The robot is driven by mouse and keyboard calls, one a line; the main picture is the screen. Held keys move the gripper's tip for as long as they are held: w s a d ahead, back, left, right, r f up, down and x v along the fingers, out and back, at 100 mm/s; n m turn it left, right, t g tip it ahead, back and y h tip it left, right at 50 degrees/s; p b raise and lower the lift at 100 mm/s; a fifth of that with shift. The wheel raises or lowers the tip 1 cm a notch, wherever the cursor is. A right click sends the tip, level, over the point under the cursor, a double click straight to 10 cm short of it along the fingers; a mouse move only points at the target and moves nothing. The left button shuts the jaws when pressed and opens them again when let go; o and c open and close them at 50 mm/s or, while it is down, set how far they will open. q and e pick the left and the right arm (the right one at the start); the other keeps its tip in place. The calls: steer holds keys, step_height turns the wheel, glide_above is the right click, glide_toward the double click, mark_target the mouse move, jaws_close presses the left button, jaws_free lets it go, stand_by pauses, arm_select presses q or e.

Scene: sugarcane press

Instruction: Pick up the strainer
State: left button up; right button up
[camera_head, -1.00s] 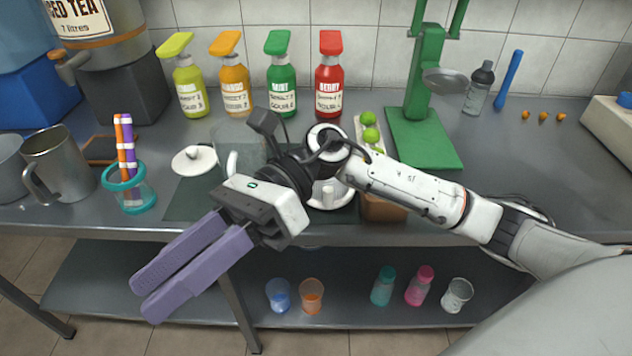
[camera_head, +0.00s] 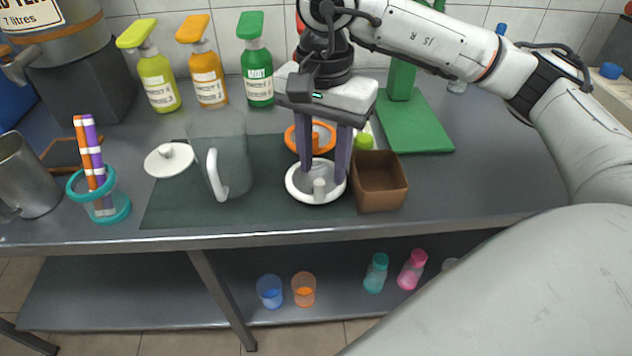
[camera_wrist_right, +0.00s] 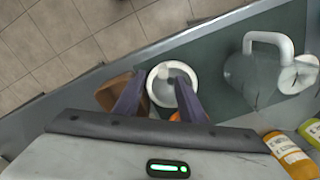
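A round white-rimmed piece with a grey inside and a short upright white stub looks like the strainer (camera_head: 295,188). It lies on the dark green mat at the front of the counter and also shows in the right wrist view (camera_wrist_right: 155,92). My right gripper (camera_head: 324,172) points down at it, with its two purple fingers apart and the tips over or just inside the rim. Whether they touch it I cannot tell. In the right wrist view the fingers (camera_wrist_right: 160,90) are apart, with the strainer between and beyond their tips. My left gripper is not in view.
A brown square box (camera_head: 379,190) stands close right of the strainer. An orange ring-shaped piece (camera_head: 298,141) lies just behind it. A clear jug with a white handle (camera_head: 214,175) and a white lid (camera_head: 169,160) are to the left. The green press base (camera_head: 415,130) stands behind right.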

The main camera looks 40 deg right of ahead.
mark_target(319, 178)
steer(key=f, duration=0.5)
steer(key=shift+w+a+f, duration=0.15)
steer(key=shift+w, duration=0.05)
jaws_close()
